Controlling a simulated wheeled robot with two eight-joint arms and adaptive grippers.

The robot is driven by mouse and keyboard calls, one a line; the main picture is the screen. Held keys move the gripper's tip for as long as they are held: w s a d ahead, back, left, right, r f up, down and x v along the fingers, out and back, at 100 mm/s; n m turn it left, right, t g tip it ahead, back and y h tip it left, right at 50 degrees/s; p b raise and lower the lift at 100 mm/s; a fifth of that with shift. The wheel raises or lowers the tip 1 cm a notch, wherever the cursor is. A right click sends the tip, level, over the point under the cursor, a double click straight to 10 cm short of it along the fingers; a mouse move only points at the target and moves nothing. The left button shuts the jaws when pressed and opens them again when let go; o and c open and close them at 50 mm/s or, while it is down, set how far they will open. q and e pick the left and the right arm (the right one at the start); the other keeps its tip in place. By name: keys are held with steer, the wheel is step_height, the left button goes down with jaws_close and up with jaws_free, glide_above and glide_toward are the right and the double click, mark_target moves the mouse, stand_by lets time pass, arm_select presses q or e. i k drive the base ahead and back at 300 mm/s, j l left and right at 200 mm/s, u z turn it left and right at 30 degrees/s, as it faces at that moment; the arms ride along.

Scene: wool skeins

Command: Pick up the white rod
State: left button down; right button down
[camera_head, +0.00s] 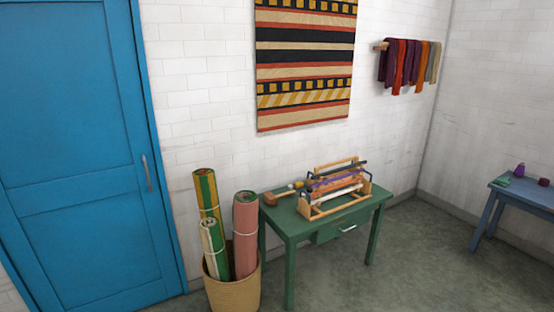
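A small wooden rack (316,214) stands on the green table (298,228). Several rods lie across it, with purple, orange and dark colours among them. A pale, whitish rod (334,194) lies low along the front of the rack, in front of the purple piece (335,183). It is small in the picture, and I cannot tell exactly how its ends rest. Neither of my grippers is in view.
A woven basket (233,290) with several upright rolls stands left of the green table. A wooden tool (275,198) lies at the table's left end. A blue table (522,193) is at the far right. The floor (420,260) between the tables is clear.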

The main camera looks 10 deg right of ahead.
mark_target(329, 196)
steer(key=i+l+z, duration=0.2)
steer(key=i+z, duration=0.75)
steer(key=i, duration=0.2)
steer(key=i+j+z, duration=0.2)
steer(key=i+z, duration=0.25)
steer(key=i+u, duration=0.15)
steer(key=i, duration=0.35)
steer(key=i+l+u, duration=0.15)
steer(key=i, duration=0.35)
steer(key=i+l+u, duration=0.15)
steer(key=i, duration=0.35)
steer(key=i+u, duration=0.1)
steer(key=u, duration=0.25)
steer(key=i+l+u, duration=0.1)
steer(key=u, duration=0.25)
